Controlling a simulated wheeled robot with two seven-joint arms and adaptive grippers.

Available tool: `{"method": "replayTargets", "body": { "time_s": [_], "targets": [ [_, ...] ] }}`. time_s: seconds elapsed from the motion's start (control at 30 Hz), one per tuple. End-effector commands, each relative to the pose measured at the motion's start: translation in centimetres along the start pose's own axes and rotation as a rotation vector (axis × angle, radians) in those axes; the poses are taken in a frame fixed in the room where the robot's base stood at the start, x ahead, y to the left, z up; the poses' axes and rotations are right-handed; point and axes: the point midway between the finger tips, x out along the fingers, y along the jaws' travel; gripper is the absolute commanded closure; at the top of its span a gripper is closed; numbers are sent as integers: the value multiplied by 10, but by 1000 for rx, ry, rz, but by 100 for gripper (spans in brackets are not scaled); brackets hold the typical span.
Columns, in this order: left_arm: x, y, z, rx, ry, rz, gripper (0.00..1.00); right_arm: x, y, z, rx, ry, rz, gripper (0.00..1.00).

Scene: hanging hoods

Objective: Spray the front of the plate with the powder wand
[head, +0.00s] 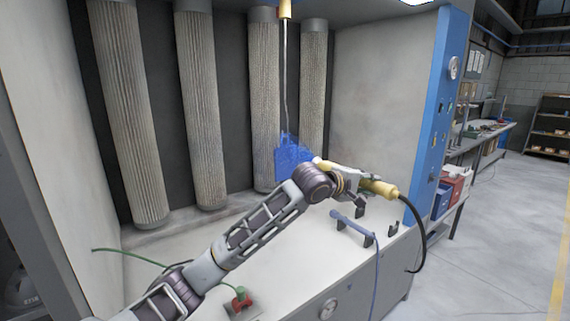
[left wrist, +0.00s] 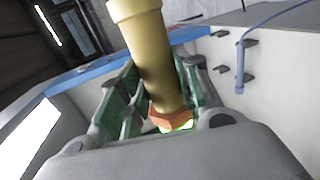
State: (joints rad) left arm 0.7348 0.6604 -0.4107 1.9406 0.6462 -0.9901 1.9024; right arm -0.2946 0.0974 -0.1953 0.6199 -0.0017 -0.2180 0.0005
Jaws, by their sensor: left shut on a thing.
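The plate (head: 292,156) hangs on a thin rod inside the hood. Its visible face is blue with ragged edges at the top, and its lower right is hidden behind my arm and the wand. My left gripper (head: 352,184) is shut on the powder wand (head: 381,188), a cream-yellow tool with a black hose. The wand's pale front end points left, close to the plate; I cannot tell the exact gap. In the left wrist view the wand (left wrist: 148,48) sits between the green-lined fingers. My right gripper is not in view.
Tall pleated filters (head: 200,110) line the hood's back. A blue-grey tool (head: 352,224) lies on a black holder on the ledge, and an empty holder (head: 393,225) stands beside it. A red fitting (head: 241,299) with a green hose is at the front. A blue post (head: 436,120) bounds the right.

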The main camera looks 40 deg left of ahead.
Motion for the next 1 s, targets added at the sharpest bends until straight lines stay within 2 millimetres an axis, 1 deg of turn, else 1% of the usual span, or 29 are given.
{"method": "replayTargets", "body": {
  "time_s": [0.03,0.2,0.6,0.73,1.0],
  "targets": [
    [-1,4,9,1,-4,5,95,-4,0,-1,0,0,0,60],
    [-1,4,31,0,-3,4,95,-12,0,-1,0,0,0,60],
    [0,4,77,-1,-2,4,95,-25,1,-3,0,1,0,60],
    [0,3,84,1,0,4,95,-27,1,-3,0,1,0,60],
    [0,2,85,1,1,4,95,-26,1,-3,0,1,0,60]
  ]
}}
